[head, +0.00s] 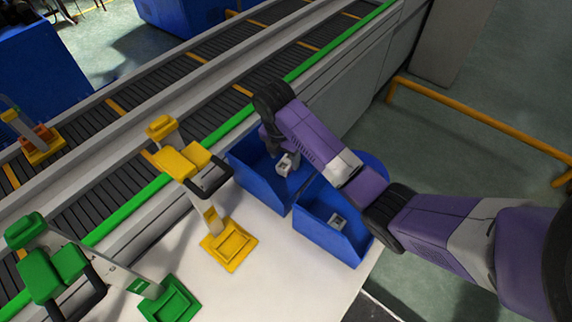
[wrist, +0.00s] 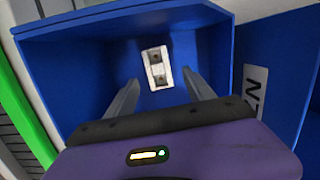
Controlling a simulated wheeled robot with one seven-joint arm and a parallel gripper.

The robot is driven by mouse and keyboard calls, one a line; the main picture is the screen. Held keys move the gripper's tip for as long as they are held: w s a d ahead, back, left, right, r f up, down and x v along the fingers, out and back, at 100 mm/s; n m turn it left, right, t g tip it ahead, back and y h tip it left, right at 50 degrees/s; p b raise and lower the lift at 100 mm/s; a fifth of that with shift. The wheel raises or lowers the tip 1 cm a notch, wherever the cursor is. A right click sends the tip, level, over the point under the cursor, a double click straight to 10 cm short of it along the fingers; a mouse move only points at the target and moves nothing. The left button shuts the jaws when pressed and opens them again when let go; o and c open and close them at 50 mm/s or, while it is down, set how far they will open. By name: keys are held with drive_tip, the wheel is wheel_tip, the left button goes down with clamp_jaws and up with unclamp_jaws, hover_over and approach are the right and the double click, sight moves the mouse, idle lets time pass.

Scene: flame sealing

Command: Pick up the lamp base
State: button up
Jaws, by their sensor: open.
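A small white-and-grey block, which I take for the lamp base (head: 286,165), lies in the far blue bin. In the wrist view the lamp base (wrist: 156,68) is an upright-looking pale rectangle with two dark square recesses, on the bin floor. My gripper (wrist: 161,80) is open above it, one finger to the left and one to the right of it, with nothing held. I cannot tell how far above it the fingertips are. In the head view my gripper is mostly hidden by my arm.
The far blue bin (wrist: 75,60) has walls around my gripper. A near blue bin (head: 310,228) beside it holds a similar grey block (head: 337,221). A yellow stand (head: 229,246) and a green stand (head: 170,301) are on the white table. A conveyor (head: 160,107) runs behind.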

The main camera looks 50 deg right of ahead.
sight(287, 161)
drive_tip(key=f, duration=0.1)
drive_tip(key=d+f, duration=0.1)
drive_tip(key=f, duration=0.2)
drive_tip(key=shift+w+d+f+p, duration=0.15)
drive_tip(key=shift+d+f+p, duration=0.15)
drive_tip(key=shift+p, duration=0.1)
clamp_jaws()
drive_tip(key=shift+r, duration=0.15)
